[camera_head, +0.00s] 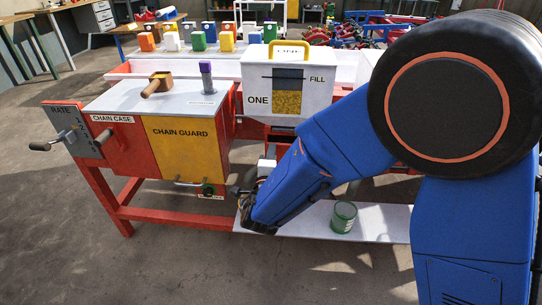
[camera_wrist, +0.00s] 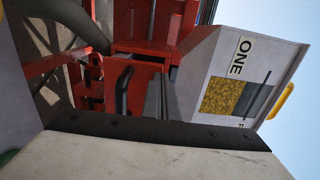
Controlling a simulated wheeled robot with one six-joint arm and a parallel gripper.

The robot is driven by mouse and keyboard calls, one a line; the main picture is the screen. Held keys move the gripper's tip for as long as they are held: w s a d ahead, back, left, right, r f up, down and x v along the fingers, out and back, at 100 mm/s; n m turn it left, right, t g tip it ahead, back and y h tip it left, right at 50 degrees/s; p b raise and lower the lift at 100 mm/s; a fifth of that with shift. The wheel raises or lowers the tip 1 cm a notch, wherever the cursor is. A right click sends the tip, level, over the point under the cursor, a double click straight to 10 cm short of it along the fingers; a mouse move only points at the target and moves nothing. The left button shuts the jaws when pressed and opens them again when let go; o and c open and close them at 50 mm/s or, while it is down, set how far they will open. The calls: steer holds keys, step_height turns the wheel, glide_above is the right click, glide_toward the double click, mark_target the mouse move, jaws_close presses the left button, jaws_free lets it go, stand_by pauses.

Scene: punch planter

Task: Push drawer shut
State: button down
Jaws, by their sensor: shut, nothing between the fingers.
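In the wrist view, which is turned on its side, a red drawer-like front (camera_wrist: 145,78) with a black bar handle (camera_wrist: 123,92) sits beside the white hopper marked ONE FILL. My gripper (camera_wrist: 161,88) shows as two dark fingers close together, shut and empty, just in front of the red front next to the handle. I cannot tell whether they touch it. In the head view my blue arm hides the drawer and most of my gripper. How far the drawer stands out cannot be told.
The hopper (camera_head: 312,88) stands above a red frame. Left of it are the yellow chain guard (camera_head: 182,150) and a crank (camera_head: 58,140). A green can (camera_head: 343,217) stands on the low white shelf (camera_head: 385,222). Several coloured blocks stand behind.

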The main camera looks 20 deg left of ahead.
steer(key=shift+w, duration=0.1)
steer(key=x, duration=0.4)
steer(key=shift+w, duration=0.1)
steer(key=shift+r, duration=0.1)
steer(key=shift+w, duration=0.1)
